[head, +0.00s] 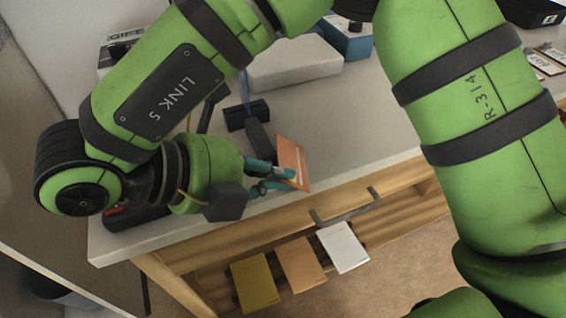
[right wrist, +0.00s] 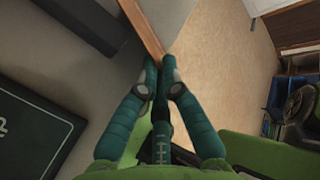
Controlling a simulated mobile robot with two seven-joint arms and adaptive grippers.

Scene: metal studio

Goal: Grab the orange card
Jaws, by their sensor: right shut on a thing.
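The orange card (head: 294,158) stands tilted in the fingers of my right gripper (head: 279,180), above the front part of the grey tabletop (head: 345,125). My right gripper is shut on the card's lower edge. My left gripper is not in view.
A dark block (head: 247,116) stands behind the card. A pale slab (head: 295,63) and a blue box (head: 347,39) lie farther back. Below the front edge are a handle (head: 346,208) and yellow (head: 255,283), orange (head: 302,265) and white (head: 343,247) panels.

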